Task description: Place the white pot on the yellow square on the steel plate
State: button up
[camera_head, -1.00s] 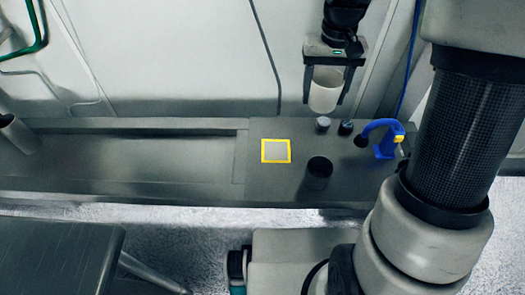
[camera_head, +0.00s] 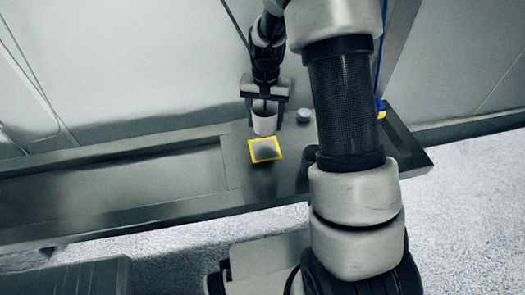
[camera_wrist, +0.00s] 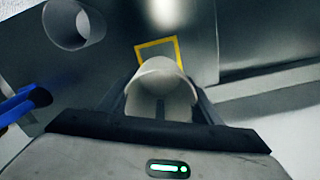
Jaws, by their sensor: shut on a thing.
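The white pot (camera_head: 264,124) is upright between the fingers of my gripper (camera_head: 265,115). My gripper is shut on it; it also shows in the wrist view (camera_wrist: 160,98), with the pot (camera_wrist: 160,72) between its fingers. The yellow square (camera_head: 266,150) is an outline on the dark steel plate (camera_head: 262,184), just in front of the pot in the head view. In the wrist view the pot hides the near part of the yellow square (camera_wrist: 140,52). The pot appears held above the plate; the exact gap cannot be told.
A small grey knob (camera_head: 303,117) and a blue fixture (camera_head: 380,107) are further right. A shallow trough (camera_head: 150,180) lies left. A wall rises behind.

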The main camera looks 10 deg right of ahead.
aim_at(265, 149)
notch_tip(265, 149, down, 10)
jog(key=shift+r+b, duration=0.1)
jog(key=shift+b, duration=0.95)
jog(key=o, duration=1.1)
jog(key=shift+f, duration=0.2)
jog(key=shift+c, duration=0.2)
jog(key=shift+r, duration=0.1)
